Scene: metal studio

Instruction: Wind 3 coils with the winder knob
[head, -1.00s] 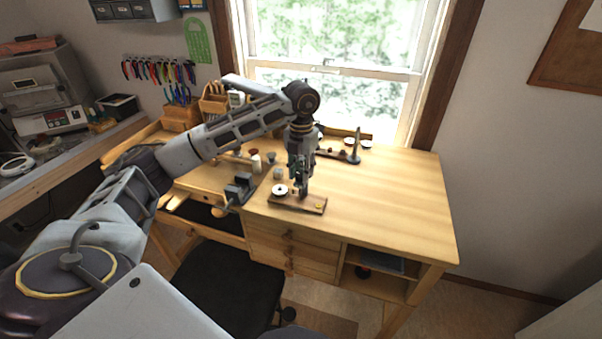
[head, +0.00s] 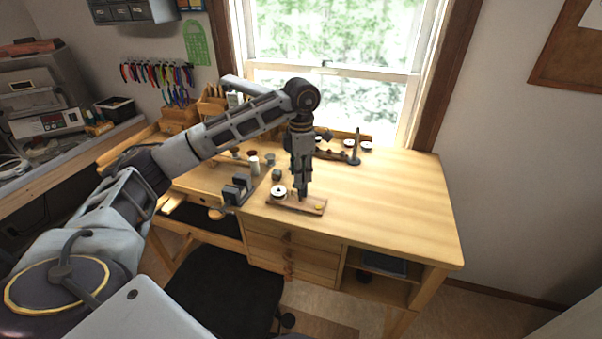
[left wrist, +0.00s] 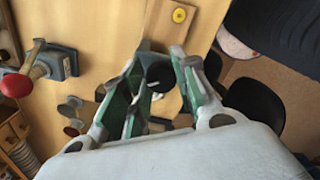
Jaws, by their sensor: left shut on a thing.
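The winder is a small wooden board (head: 286,204) at the bench's front edge, with a white spool (head: 279,191) at its left end and a yellow disc (head: 320,206) at its right. The board (left wrist: 162,22) and yellow disc (left wrist: 180,15) also show in the left wrist view. My left gripper (head: 302,192) points down over the middle of the board. Its fingers (left wrist: 160,75) are shut on a dark round part that looks like the winder knob, mostly hidden between them. The coils on the spool are too small to count. My right gripper is out of view.
A dark vise (head: 237,188) stands left of the winder, with small cups and spools behind it. The right side of the bench (head: 400,205) is clear. A black chair (head: 225,295) stands in front.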

